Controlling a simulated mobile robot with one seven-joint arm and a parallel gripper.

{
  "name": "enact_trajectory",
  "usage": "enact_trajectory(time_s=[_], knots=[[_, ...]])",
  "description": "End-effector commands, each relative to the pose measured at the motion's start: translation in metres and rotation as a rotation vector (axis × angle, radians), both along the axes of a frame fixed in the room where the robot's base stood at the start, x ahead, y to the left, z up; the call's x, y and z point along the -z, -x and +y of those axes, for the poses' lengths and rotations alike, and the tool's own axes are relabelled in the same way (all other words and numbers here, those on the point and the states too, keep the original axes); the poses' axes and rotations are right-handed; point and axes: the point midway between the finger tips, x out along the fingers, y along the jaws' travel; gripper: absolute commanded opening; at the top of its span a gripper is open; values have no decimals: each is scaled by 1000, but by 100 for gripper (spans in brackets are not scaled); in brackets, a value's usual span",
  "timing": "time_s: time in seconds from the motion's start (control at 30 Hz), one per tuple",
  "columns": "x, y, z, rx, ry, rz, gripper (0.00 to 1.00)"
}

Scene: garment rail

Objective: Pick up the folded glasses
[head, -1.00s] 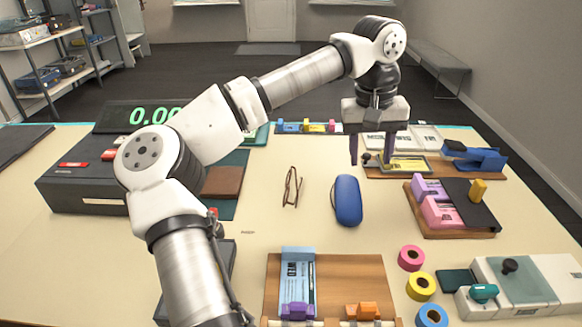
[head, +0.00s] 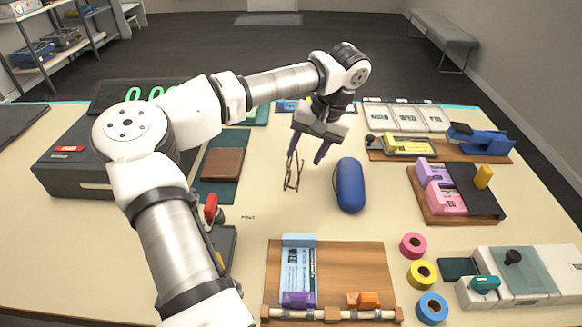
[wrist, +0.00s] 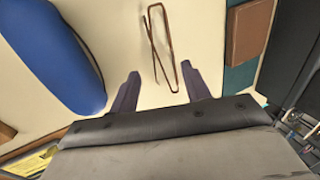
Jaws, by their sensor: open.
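The folded glasses (head: 292,172) have a thin brown frame and lie on the cream tabletop, left of the blue glasses case (head: 350,185). My gripper (head: 306,158) is open and empty, tilted, just above and behind the glasses; its left finger overlaps their far end in the head view. In the wrist view the glasses (wrist: 160,45) lie ahead of and between the two purple fingers (wrist: 160,85), not touched as far as I can see. The blue case (wrist: 55,50) is at the left there.
A brown wallet (head: 222,163) on a dark green mat lies left of the glasses. A wooden board (head: 350,265) with a blue ticket is in front. Tape rolls (head: 422,274) and a pink and purple block tray (head: 440,192) are at the right. Bare tabletop surrounds the glasses.

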Motion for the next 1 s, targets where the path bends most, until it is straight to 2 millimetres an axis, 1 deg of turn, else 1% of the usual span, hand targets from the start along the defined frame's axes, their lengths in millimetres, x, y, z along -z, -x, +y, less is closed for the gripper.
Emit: enact_trajectory(time_s=[0.1,0.23,0.37,0.53,0.57,0.8,1.0], knots=[[14,2,9,-1,3,5,47],[31,1,13,1,3,4,47],[38,1,15,1,1,1,47],[38,1,15,1,1,0,47],[38,1,15,1,1,0,45],[38,1,15,1,1,0,14],[38,1,15,1,1,0,14]])
